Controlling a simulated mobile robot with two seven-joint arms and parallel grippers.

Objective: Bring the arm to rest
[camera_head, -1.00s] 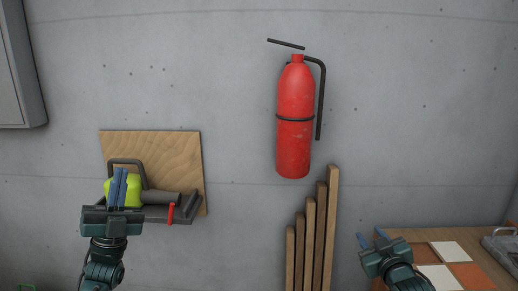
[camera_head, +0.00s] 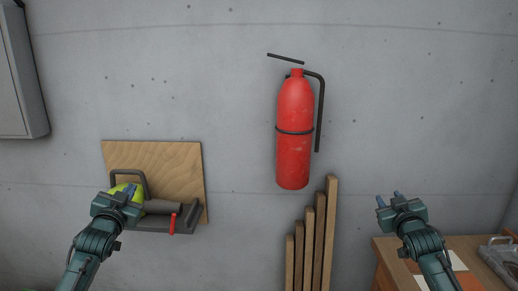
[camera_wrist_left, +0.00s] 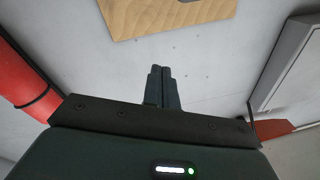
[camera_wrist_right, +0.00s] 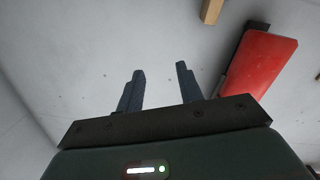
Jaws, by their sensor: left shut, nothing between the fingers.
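My left gripper (camera_head: 128,190) is in front of the wall shelf at the left in the head view, overlapping a yellow-green object. In the left wrist view its two fingers (camera_wrist_left: 160,72) are together with nothing between them. My right gripper (camera_head: 389,197) is raised in front of the bare wall, above the table at the right. In the right wrist view its fingers (camera_wrist_right: 160,75) stand apart with only wall between them.
A red fire extinguisher (camera_head: 295,125) hangs on the wall between my arms. Several wooden planks (camera_head: 330,230) lean below it. A wooden board (camera_head: 165,160) backs the dark shelf (camera_head: 185,222). A table (camera_head: 390,255) stands at the lower right; a grey cabinet (camera_head: 15,75) is upper left.

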